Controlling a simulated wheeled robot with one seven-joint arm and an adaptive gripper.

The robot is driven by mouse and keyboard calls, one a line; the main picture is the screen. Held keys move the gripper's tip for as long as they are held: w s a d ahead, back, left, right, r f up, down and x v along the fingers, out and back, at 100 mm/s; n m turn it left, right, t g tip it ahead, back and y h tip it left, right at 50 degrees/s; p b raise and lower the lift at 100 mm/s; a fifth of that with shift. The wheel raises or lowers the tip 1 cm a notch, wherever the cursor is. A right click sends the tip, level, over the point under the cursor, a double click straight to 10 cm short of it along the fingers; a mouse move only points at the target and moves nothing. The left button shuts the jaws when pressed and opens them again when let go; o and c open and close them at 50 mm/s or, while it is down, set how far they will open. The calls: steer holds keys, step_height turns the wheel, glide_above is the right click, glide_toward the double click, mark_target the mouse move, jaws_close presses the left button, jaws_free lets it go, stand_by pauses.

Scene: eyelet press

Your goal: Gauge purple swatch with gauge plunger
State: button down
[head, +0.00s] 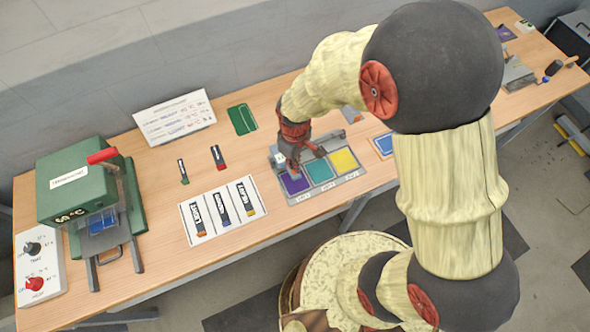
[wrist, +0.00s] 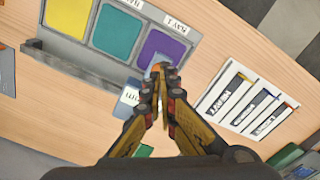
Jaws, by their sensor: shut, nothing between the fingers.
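The purple swatch (head: 295,184) lies in the left slot of a grey tray (head: 322,190), beside a teal swatch (head: 320,171) and a yellow swatch (head: 344,161). In the wrist view the purple swatch (wrist: 164,46) is just beyond my fingertips. My gripper (head: 291,168) is shut and empty, with its tips low at the back edge of the purple swatch; its fingers also show in the wrist view (wrist: 160,72). A small pale part sits at the fingertips, mostly hidden, and I cannot tell whether it is the gauge plunger or whether the fingers touch it. A small labelled blue-white plate (wrist: 129,99) stands beside them.
A green press (head: 85,185) with a red handle stands at the left, near a panel with knobs (head: 38,265). A white card (head: 221,210) with several dark labelled strips lies left of the tray. A sign (head: 175,117) stands behind.

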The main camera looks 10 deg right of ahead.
steer(key=shift+r+p, duration=1.35)
steer(key=shift+r, duration=0.75)
steer(key=shift+s, duration=0.15)
steer(key=s+d+r+m+t+b, duration=0.5)
steer(key=s+d+r+m+b, duration=0.4)
steer(key=b, duration=0.7)
steer(key=shift+s+d+r+t, duration=0.3)
steer(key=shift+s+d+r, duration=1.2)
steer(key=shift+r, duration=0.75)
